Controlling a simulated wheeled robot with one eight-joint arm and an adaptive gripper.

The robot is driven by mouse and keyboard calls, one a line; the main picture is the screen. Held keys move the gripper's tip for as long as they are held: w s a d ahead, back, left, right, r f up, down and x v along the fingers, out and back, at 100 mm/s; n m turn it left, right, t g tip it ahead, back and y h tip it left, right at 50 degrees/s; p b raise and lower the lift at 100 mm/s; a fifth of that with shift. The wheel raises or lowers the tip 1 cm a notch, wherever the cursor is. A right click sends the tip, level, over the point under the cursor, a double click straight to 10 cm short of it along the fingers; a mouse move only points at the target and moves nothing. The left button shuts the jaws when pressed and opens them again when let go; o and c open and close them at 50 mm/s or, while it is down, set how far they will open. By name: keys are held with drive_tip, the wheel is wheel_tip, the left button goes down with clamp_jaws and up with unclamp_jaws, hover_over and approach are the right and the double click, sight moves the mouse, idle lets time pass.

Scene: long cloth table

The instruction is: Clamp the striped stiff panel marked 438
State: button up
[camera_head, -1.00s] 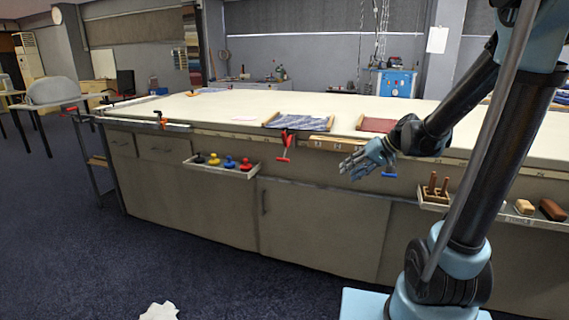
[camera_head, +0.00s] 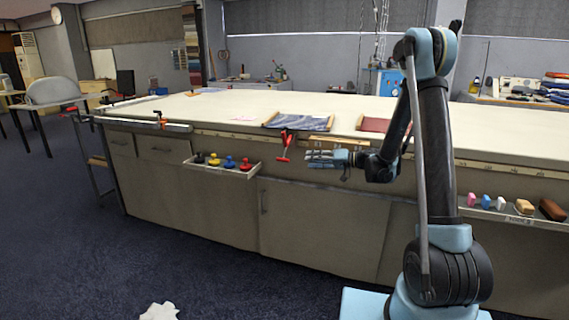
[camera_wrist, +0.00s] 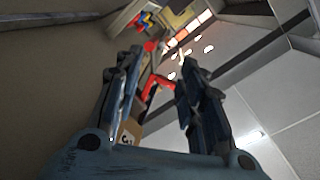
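A blue-and-white striped panel (camera_head: 300,122) with wooden side edges lies on the long table near its front edge. No number on it is readable. A red clamp (camera_head: 284,147) hangs at the table's front edge below this panel; it also shows in the wrist view (camera_wrist: 155,84), between and beyond my fingers. A dark red panel (camera_head: 373,125) lies to the right, partly hidden by my arm. My gripper (camera_head: 311,158) points left in front of the table edge, to the right of the clamp and apart from it. It is open and empty, as the wrist view shows (camera_wrist: 163,60).
A tray with several coloured knobs (camera_head: 225,168) juts from the table front at left. A ledge at right holds coloured blocks, a tan block (camera_head: 524,207) and a brown block (camera_head: 552,210). A bar clamp (camera_head: 160,122) sits at the left edge. The pale tabletop (camera_head: 240,104) is mostly clear.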

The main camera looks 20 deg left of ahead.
sight(284, 160)
drive_tip(key=shift+y, duration=0.8)
drive_tip(key=w+a+f, duration=0.1)
drive_tip(key=a, duration=0.3)
drive_tip(key=w+a+f, duration=0.1)
drive_tip(key=a, duration=0.4)
drive_tip(key=a+f, duration=0.1)
drive_tip(key=a, duration=0.4)
drive_tip(key=shift+w+a, duration=0.2)
drive_tip(key=shift+w, duration=0.2)
clamp_jaws()
